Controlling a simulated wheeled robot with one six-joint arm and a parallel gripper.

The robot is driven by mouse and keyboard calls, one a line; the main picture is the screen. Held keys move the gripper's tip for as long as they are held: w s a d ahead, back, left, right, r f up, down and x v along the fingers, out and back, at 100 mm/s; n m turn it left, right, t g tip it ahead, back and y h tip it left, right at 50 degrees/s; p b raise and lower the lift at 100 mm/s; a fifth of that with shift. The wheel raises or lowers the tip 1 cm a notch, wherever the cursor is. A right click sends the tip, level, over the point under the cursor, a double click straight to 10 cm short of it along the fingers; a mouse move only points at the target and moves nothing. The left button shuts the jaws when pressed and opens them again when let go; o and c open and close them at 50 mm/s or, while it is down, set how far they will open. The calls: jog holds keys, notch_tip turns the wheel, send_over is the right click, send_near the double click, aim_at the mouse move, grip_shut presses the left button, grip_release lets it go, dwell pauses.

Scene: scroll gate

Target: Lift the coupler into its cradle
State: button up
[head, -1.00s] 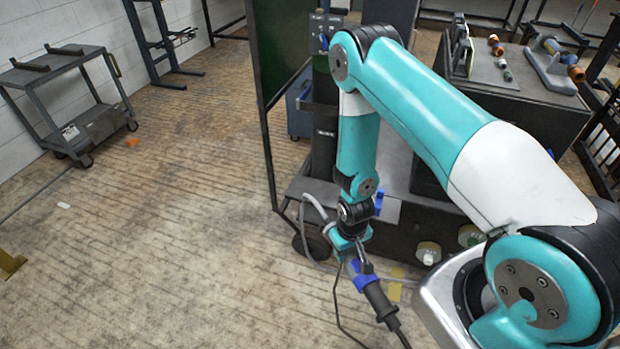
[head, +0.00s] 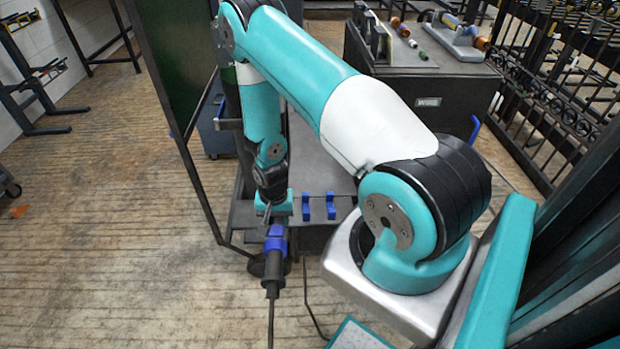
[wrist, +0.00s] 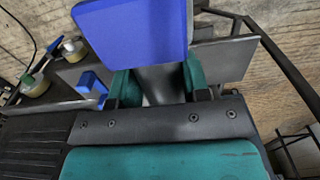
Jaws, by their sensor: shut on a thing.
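The coupler (head: 276,242) is a black plug with a blue collar and a cable trailing down from its lower end. My gripper (head: 268,210) is shut on it near its upper end. In the wrist view the blue collar (wrist: 135,35) fills the top middle, just beyond the green fingers of my gripper (wrist: 158,84). The cradle (head: 318,206), two blue brackets on a dark shelf, stands just right of my gripper in the head view. One blue bracket shows at left in the wrist view (wrist: 91,83). The coupler is apart from the brackets.
The dark cart shelf (head: 318,170) runs behind the brackets. A tall dark green panel (head: 175,60) stands left of my arm. A dark cabinet (head: 430,95) with small parts on top is at the back right.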

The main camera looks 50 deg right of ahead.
jog(key=d+r+m+b, duration=0.2)
jog(key=d+r+m, duration=0.2)
jog(key=d+m, duration=1.25)
jog(key=shift+m, duration=0.65)
jog(key=shift+s+a+f+b, duration=0.15)
jog(key=shift+a+f+b, duration=0.1)
jog(key=shift+f+b, duration=0.7)
jog(key=shift+s+a+f+b, duration=0.25)
jog(key=shift+f+b, duration=0.4)
jog(key=shift+f, duration=0.55)
jog(key=shift+s+a+f+b, duration=0.1)
jog(key=shift+a+f+b, duration=0.15)
jog(key=shift+f+b, duration=0.7)
jog(key=shift+f, duration=0.15)
